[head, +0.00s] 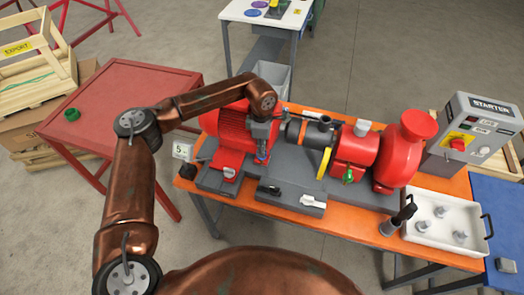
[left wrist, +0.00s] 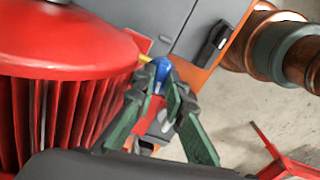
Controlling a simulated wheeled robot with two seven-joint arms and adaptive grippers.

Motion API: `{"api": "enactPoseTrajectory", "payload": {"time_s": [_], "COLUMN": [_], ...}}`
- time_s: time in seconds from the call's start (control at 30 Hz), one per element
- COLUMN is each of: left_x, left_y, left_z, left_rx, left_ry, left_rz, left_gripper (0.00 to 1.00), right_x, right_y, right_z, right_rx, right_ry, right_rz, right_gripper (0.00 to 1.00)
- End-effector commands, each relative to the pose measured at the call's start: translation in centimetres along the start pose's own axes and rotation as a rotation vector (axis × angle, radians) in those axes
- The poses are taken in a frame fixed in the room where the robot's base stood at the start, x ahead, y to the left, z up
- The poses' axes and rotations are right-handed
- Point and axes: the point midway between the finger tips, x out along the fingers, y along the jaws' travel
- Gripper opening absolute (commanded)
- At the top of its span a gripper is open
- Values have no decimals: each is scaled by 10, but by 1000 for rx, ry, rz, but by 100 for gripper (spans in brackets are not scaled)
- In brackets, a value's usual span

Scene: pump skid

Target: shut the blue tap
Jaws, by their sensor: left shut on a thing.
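The blue tap (head: 261,159) is a small blue handle on the pump skid, at the front right of the ribbed red motor (head: 228,125). In the left wrist view the blue tap (left wrist: 162,70) sits between green-padded fingers. My left gripper (head: 262,150) reaches down onto it from above. The left gripper (left wrist: 163,84) is shut on the blue tap, with its tips either side of the handle. Most of the tap's body is hidden behind the fingers. My right gripper is not in view.
A starter box (head: 470,135) and white tray (head: 452,240) stand further right. A red table (head: 125,95) is left.

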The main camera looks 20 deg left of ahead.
Motion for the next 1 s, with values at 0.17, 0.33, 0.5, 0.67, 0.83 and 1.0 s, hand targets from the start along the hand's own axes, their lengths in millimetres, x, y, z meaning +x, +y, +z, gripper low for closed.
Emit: {"api": "enactPoseTrajectory", "payload": {"time_s": [0.17, 0.33, 0.5, 0.67, 0.83, 1.0], "left_x": [0, 0, -1, -2, -2, -2], "left_y": [1, 1, 1, 1, 1, 1], "left_z": [0, -1, -1, -1, -1, -1], "left_rx": [98, 158, 187, 195, 195, 195], "left_ry": [-1, 0, 0, 0, 0, 0], "left_rz": [2, 2, 3, 3, 3, 3], "left_gripper": [0, 0, 0, 0, 0, 16], "right_x": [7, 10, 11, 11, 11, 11], "right_y": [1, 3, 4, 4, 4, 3], "right_z": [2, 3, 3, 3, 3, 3], "right_rx": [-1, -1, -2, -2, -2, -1], "right_ry": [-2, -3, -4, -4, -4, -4], "right_rz": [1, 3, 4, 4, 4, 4], "right_gripper": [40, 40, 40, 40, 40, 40]}}
